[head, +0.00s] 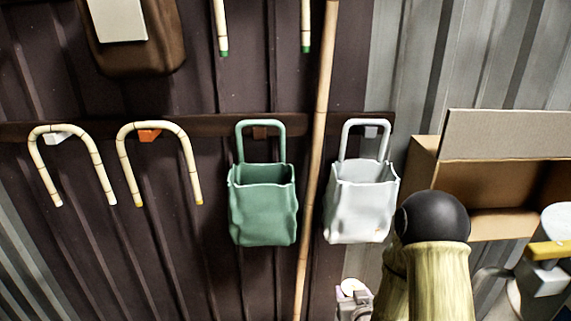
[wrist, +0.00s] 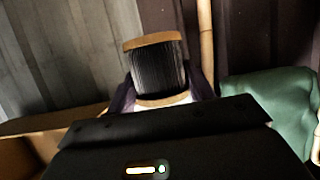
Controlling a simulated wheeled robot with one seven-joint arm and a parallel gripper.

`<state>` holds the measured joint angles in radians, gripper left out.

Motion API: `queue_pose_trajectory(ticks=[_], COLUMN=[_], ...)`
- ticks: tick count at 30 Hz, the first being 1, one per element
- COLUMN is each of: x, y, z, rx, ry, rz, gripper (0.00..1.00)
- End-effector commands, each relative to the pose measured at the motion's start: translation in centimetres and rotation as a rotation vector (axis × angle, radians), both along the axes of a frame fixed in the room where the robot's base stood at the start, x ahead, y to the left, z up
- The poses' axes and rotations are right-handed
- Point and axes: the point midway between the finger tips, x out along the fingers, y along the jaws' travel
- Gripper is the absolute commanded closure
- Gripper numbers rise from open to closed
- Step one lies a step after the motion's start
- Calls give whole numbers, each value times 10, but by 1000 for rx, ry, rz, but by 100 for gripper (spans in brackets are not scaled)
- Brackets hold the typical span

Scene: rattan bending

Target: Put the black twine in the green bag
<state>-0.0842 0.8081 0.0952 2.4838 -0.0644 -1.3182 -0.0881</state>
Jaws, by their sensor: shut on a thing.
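The black twine (wrist: 158,68) is wound on a spool with tan end discs, in the middle of the wrist view. My gripper (wrist: 160,97) is shut on this spool; its dark body hides the lower part of the view. The green bag (head: 262,208) hangs by its handle from the wall rail in the head view, upright with its top open. It also shows at the right of the wrist view (wrist: 275,105), apart from the spool. The twine and the fingers cannot be clearly made out in the head view.
A pale grey bag (head: 361,205) hangs right of the green one, with a long rattan pole (head: 318,130) between them. Bent canes (head: 160,128) hang at the left. An open cardboard box (head: 500,225) is at the right. The wall below the green bag is clear.

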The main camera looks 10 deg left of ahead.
Motion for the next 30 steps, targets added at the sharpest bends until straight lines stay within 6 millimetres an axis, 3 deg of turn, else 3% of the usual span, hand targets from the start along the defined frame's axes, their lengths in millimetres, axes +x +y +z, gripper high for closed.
queue_pose_trajectory(ticks=[1,11,21,27,30], x=[1,-8,-35,-55,-62], y=[11,77,136,161,168], z=[35,162,292,355,370], rx=[1,-1,-2,-2,-3], ry=[-7,-7,-7,-5,-3], rz=[32,241,453,556,585], gripper=[72,72,72,72,72])
